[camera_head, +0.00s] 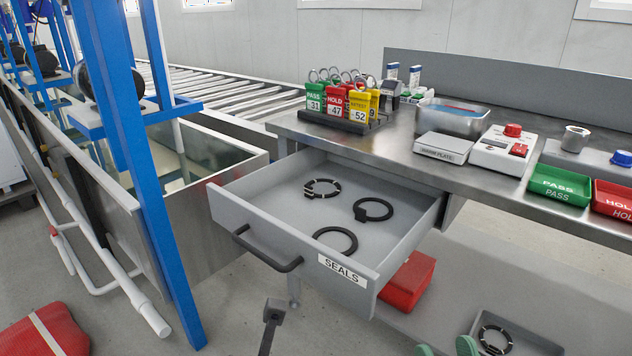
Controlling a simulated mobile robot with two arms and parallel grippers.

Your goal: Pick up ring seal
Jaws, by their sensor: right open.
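Three dark ring seals lie apart, flat in the open grey drawer labelled SEALS (290,222). The back ring seal (310,194) has pale bands, the right ring seal (388,214) has a dark tab, and the front ring seal (322,250) looks plain. Another dark ring (484,342) with pale marks lies in a grey tray low at the bottom right. My right gripper (446,348) shows only as two green fingertips at the bottom edge. They are apart with nothing visible between them, left of the tray. My left gripper is not in view.
The drawer's dark handle (268,258) juts forward. A red bin (406,281) sits below the drawer's right side. The bench above holds tags, a scale (444,147), a green PASS tray (559,184) and a red HOLD tray (612,199). A blue post (140,160) stands at left.

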